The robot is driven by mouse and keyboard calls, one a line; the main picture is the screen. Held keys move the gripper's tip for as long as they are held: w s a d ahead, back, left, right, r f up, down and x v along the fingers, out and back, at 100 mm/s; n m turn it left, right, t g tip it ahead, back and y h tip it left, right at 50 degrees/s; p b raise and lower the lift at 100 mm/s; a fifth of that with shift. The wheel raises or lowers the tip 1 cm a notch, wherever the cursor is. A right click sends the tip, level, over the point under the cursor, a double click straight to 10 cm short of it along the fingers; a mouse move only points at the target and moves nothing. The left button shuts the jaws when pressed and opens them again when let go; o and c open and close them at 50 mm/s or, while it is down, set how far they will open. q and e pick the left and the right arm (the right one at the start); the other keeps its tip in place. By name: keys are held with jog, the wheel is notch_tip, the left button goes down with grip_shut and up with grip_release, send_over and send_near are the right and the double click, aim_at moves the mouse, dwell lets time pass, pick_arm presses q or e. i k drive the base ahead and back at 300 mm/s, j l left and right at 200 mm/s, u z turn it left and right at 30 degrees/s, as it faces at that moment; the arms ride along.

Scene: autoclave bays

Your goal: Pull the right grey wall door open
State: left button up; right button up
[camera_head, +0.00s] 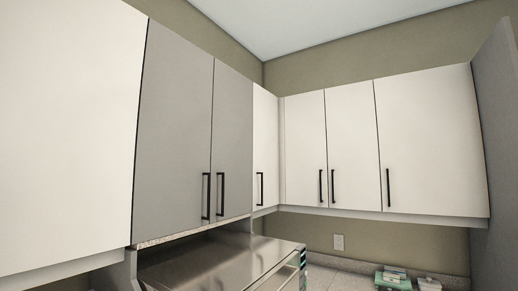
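Two grey wall doors hang side by side above a steel machine. The right grey wall door (232,142) is the narrower one in view and looks closed, flush with its neighbour. Its black vertical bar handle (221,194) is at its lower left edge. The left grey wall door (172,130) also looks closed, with its black handle (206,196) at its lower right edge, close beside the other handle. Neither of my grippers shows in the head view.
White wall cabinets stand at the left (65,130) and along the right wall (425,140), all closed. The steel machine top (205,262) lies below the grey doors. Green and white boxes (393,279) sit on the counter. A grey panel (496,160) bounds the right.

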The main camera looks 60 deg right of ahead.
aim_at(231, 160)
jog(key=z, duration=1.75)
jog(key=l+z, duration=0.15)
jog(key=l, duration=0.25)
jog(key=i, duration=0.05)
